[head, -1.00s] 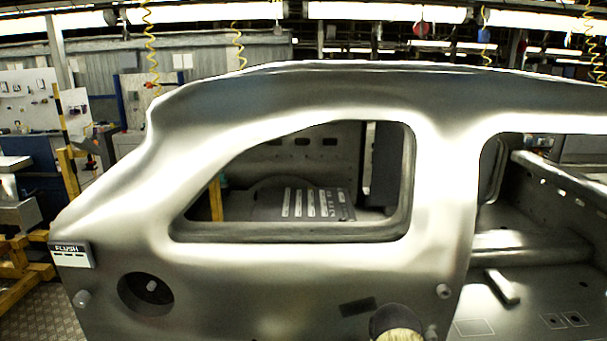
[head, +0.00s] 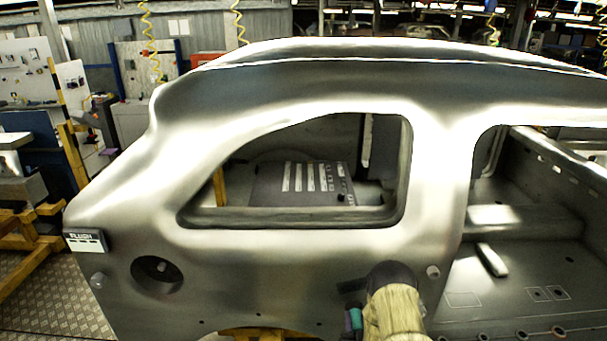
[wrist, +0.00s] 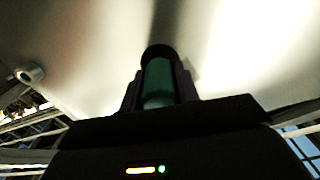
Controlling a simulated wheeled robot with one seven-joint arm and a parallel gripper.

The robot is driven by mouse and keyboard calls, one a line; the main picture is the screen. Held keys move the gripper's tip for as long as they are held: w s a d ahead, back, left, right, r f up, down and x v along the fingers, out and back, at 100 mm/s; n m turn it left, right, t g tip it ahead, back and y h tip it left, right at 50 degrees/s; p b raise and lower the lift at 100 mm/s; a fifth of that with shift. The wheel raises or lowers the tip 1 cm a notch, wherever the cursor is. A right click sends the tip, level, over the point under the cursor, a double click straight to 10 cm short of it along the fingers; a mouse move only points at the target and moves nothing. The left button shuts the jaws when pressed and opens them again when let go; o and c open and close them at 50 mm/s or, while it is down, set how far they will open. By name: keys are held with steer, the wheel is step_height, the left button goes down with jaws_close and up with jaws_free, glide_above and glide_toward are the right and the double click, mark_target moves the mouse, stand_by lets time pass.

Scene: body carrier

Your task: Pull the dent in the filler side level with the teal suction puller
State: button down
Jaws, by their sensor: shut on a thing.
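The silver car body side (head: 250,260) fills the head view, with the round filler opening (head: 157,273) low on its left. I cannot make out the dent clearly. My gripper (wrist: 158,88) is shut on the teal suction puller (wrist: 157,78), one dark finger on each side. The puller's dark cup end points at the pale panel (wrist: 100,60); I cannot tell whether it touches. In the head view the teal puller (head: 355,318) shows small beside my arm, low in front of the panel, right of the filler opening.
A small sign reading FLUSH (head: 86,240) is on the panel's left edge. Round studs stand out at lower left (head: 98,281) and right of my arm (head: 433,272). Yellow stands (head: 30,240) are at the left. A door opening (head: 520,230) is at the right.

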step_height(320, 180, up, 8)
steer(key=p, duration=0.7)
steer(key=shift+r, duration=0.15)
steer(key=shift+w+f+b, duration=0.35)
steer(key=shift+f+b, duration=0.3)
steer(key=shift+b, duration=0.05)
steer(key=shift+w+f+b, duration=0.35)
steer(key=shift+f+b, duration=0.25)
steer(key=shift+b, duration=0.1)
steer(key=shift+b, duration=0.35)
steer(key=shift+w+b, duration=0.45)
steer(key=shift+w, duration=0.25)
steer(key=shift+w+r, duration=0.15)
stand_by(1.4)
steer(key=shift+s, duration=0.2)
stand_by(1.3)
